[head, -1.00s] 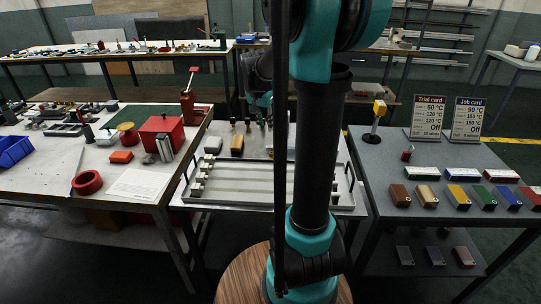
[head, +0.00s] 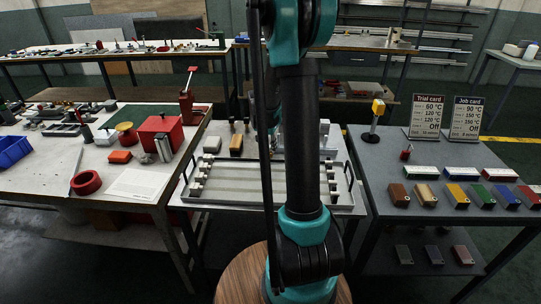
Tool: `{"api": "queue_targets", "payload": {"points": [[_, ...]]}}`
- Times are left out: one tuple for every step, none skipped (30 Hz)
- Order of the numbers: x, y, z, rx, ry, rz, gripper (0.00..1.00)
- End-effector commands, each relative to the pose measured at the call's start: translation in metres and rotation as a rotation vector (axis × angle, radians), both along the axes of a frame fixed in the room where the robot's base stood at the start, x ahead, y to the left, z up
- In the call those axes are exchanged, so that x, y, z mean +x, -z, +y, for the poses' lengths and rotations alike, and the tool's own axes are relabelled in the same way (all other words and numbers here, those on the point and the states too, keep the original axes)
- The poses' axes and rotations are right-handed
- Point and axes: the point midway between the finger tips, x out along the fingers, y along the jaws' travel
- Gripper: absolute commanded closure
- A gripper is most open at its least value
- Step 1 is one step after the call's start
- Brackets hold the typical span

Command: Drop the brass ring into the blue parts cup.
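I cannot make out a brass ring for certain. A small brass-coloured dish (head: 125,127) stands on the left table, but it looks like a pan on a stand. I cannot make out a blue cup for certain either. A blue open bin (head: 13,151) sits at the far left edge of the left table, partly cut off by the picture's edge. My arm stands upright in the middle of the view and covers part of the centre table. My gripper is not visible; it is out of sight behind the arm.
The centre table holds a metal tray (head: 240,198) with small fittings. The left table carries a red box (head: 160,134), a red tape roll (head: 86,182) and a paper sheet (head: 139,184). The right table (head: 385,149) holds coloured blocks, two cards and a yellow-topped post (head: 376,113).

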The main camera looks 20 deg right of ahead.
Motion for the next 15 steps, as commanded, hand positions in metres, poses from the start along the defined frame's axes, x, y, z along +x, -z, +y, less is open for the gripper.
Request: {"api": "queue_targets", "payload": {"points": [[0.002,0.007,-0.002,0.000,0.001,0.000,0.77],[0.002,0.010,-0.003,0.000,0.001,0.000,0.77],[0.003,0.014,-0.003,0.000,0.001,0.000,0.77],[0.004,0.017,-0.004,0.000,0.001,0.000,0.77],[0.004,0.020,-0.004,0.000,0.001,0.000,0.77],[0.004,0.022,-0.005,0.000,0.001,0.000,0.77],[0.004,0.023,-0.005,0.000,0.001,0.000,0.77],[0.005,0.024,-0.005,0.000,0.001,0.000,0.77],[0.005,0.025,-0.005,0.000,0.000,0.000,0.77],[0.005,0.025,-0.005,0.000,0.000,0.000,0.77],[0.005,0.025,-0.005,0.000,0.000,0.000,0.77],[0.005,0.025,-0.005,0.000,0.000,0.000,0.77],[0.005,0.025,-0.005,0.000,0.000,0.000,0.77],[0.005,0.025,-0.005,0.000,0.000,0.000,0.77],[0.005,0.025,-0.005,0.000,0.000,0.000,0.77]]}}
